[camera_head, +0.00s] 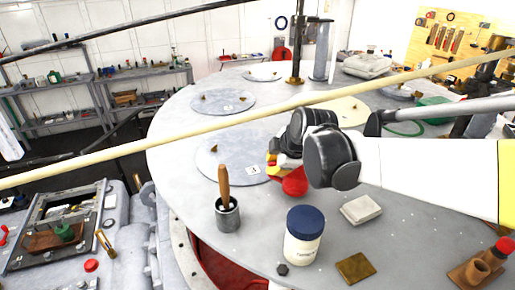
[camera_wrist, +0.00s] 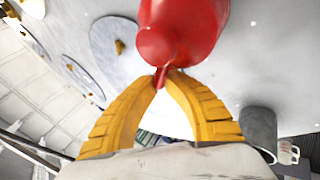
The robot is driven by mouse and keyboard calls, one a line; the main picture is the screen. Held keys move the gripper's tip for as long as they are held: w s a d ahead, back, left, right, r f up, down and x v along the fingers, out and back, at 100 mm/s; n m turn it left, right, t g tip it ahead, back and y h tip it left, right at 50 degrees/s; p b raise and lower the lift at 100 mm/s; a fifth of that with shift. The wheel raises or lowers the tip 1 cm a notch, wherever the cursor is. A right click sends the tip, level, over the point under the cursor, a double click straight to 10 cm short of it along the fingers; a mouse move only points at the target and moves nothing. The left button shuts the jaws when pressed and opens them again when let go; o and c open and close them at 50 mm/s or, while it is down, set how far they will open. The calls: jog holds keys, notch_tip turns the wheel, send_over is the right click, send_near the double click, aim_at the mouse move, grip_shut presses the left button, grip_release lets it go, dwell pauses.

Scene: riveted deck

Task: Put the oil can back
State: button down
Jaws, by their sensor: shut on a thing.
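The red oil can (camera_head: 295,183) shows in the head view below and beside my gripper, partly hidden by my wrist. In the wrist view the red can (camera_wrist: 185,25) fills the top middle. My gripper (camera_wrist: 165,76) has its two yellow fingers closed on a thin red tab of the can. In the head view the yellow fingers of my gripper (camera_head: 273,162) show only in part, left of the dark wrist. I cannot tell whether the can touches the deck.
A grey disc marked 3 (camera_head: 215,160) lies left of the can. A grey cup with a wooden-handled brush (camera_head: 228,212), a white jar with a blue lid (camera_head: 304,240), a pale block (camera_head: 360,209) and a brown plate (camera_head: 355,268) stand nearby. A pale pole (camera_head: 190,129) crosses the view.

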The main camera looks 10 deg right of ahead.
jog(key=shift+s+a+f+b, duration=0.1)
jog(key=shift+a+f+b, duration=0.25)
jog(key=shift+f+b, duration=0.4)
jog(key=shift+d, duration=0.2)
jog(key=shift+f, duration=0.2)
jog(key=c, duration=1.5)
grip_release()
jog(key=shift+r, duration=0.1)
jog(key=shift+r, duration=0.25)
jog(key=v, duration=1.1)
jog(key=shift+s+r, duration=0.25)
jog(key=shift+s, duration=0.05)
